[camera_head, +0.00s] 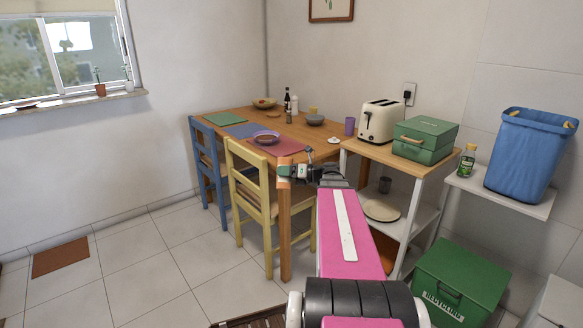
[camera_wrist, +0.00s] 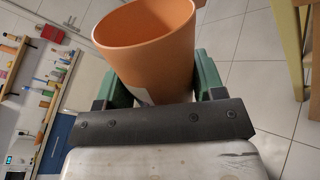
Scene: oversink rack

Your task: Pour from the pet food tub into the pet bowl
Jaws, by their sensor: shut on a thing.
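A terracotta-orange tub (camera_wrist: 150,50) sits between the green fingers of my gripper (camera_wrist: 163,82) in the wrist view. My gripper is shut on it. Its wide mouth opens toward the top of the picture, and the inner wall that shows looks bare; its bottom is hidden. In the head view, a small part of the orange tub (camera_head: 284,170) shows at my gripper (camera_head: 300,172), at the end of the pink arm, in front of the dining table's near corner. I cannot make out a pet bowl in either view.
A wooden dining table (camera_head: 222,116) holds a purple bowl (camera_head: 266,137), a grey bowl (camera_head: 314,119) and bottles. A yellow chair (camera_head: 247,185) and a blue chair (camera_head: 205,160) stand beside it. A shelf unit (camera_head: 420,167) and green recycling box (camera_head: 455,285) are at right. Floor at left is mostly clear.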

